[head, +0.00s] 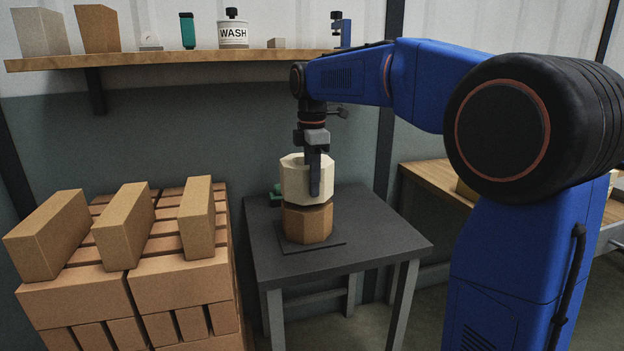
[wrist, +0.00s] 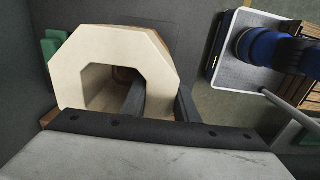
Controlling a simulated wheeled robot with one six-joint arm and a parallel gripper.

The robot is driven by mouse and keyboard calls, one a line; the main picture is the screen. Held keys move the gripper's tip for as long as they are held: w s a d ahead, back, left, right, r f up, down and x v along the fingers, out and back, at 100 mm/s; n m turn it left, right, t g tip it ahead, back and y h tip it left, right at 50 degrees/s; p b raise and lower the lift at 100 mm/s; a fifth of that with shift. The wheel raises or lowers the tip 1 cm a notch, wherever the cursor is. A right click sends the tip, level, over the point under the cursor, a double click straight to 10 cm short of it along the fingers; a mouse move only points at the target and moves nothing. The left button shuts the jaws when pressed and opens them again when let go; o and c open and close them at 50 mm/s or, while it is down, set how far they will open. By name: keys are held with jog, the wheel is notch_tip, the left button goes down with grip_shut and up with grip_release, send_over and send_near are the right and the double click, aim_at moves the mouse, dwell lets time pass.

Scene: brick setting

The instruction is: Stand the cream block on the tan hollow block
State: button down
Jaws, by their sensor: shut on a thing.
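The cream block (head: 298,181) is a hollow, many-sided ring. It is upright over the tan hollow block (head: 307,223), which stands on a thin dark mat (head: 330,244) on a dark table (head: 380,238). No clear gap shows between the two blocks, but I cannot tell whether the cream one rests its weight there. My gripper (head: 314,190) points down and is shut on the cream block's near wall. In the wrist view, one finger of my gripper (wrist: 160,103) is inside the cream block's opening (wrist: 95,50) and the other is outside. The tan block is mostly hidden there.
A green thing (head: 276,195) stands behind the blocks at left. Stacked bricks (head: 130,265) rise left of the table. A shelf (head: 180,56) with a WASH tin (head: 233,33) runs along the wall above. The table's right side is clear.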

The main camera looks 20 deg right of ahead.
jog(key=shift+f, duration=0.55)
jog(key=c, duration=1.4)
grip_release()
notch_tip(320, 180, up, 13)
jog(key=shift+r, duration=0.1)
jog(key=shift+s, duration=0.1)
